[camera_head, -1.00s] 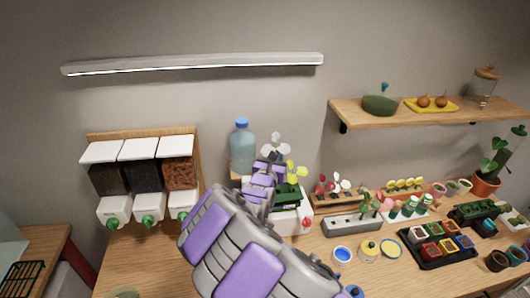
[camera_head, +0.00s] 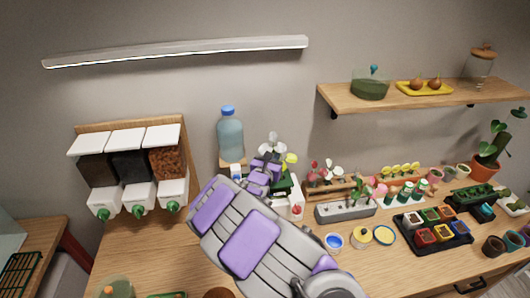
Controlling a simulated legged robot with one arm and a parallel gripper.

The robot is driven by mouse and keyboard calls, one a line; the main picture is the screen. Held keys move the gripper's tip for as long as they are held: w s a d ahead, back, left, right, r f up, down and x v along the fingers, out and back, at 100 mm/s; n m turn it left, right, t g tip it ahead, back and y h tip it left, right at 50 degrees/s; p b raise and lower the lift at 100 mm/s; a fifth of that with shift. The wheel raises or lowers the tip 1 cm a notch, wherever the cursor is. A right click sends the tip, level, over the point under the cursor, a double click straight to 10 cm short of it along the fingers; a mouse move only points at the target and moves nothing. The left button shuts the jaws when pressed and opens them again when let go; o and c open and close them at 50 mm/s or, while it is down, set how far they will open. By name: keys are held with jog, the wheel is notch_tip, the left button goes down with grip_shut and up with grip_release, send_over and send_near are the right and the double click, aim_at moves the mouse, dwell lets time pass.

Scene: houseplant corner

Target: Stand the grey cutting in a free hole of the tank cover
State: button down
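The grey cutting (camera_head: 272,144), with pale leaves, stands upright just above my gripper (camera_head: 268,163). My gripper seems shut on its stem, but the stem and fingertips are mostly hidden behind my own wrist. A yellow-green cutting (camera_head: 291,159) stands at the cover, right of the grey one. My arm hides most of the cover, so its holes cannot be made out. Whether the grey stem touches the cover cannot be told.
A blue bottle (camera_head: 229,133) stands close behind on the left. A grey planter strip (camera_head: 345,210) and a wooden rack (camera_head: 340,190) lie to the right. Dispensers (camera_head: 130,165) hang at left.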

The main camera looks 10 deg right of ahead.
jog(key=shift+d+f, duration=0.25)
jog(key=shift+f, duration=0.1)
jog(key=a, duration=0.4)
jog(key=shift+a+r, duration=0.1)
jog(key=shift+a, duration=0.3)
jog(key=shift+d, duration=1.5)
jog(key=shift+a+p, duration=0.4)
jog(key=shift+a, duration=1.35)
jog(key=shift+d, duration=0.6)
jog(key=shift+s+a, duration=0.1)
jog(key=shift+a, duration=0.3)
jog(key=shift+d+b, duration=0.4)
jog(key=shift+d, duration=0.85)
jog(key=shift+f+b, duration=0.7)
jog(key=shift+f, duration=1.7)
